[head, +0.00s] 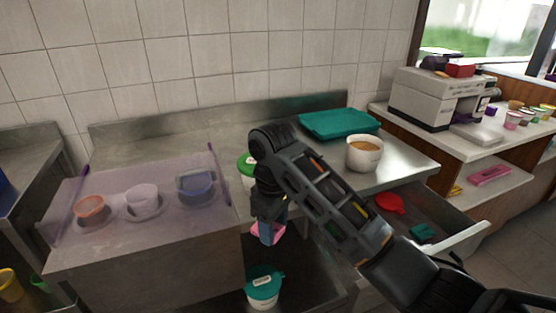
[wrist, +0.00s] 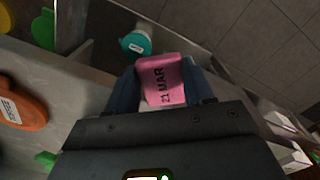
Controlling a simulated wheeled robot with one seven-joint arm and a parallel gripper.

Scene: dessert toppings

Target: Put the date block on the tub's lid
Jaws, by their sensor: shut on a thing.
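The date block (wrist: 160,76) is pink with "21 MAR" on its face. My gripper (wrist: 162,88) is shut on it, one finger on each side. In the head view the block (head: 272,232) shows partly behind a finger, above an open lower compartment. A white tub (head: 262,294) with a teal lid (head: 264,277) and a label stands in that compartment, below the block and apart from it. The teal lid also shows in the wrist view (wrist: 133,42), beyond the block. Another white tub with a green lid (head: 245,161) stands on the counter, partly hidden by my arm.
A teal tray (head: 335,123) and a white bowl (head: 364,157) sit on the counter. An open drawer at right holds a red lid (head: 390,203) and a small teal item (head: 421,231). Bowls stand behind a clear guard (head: 110,180) at left.

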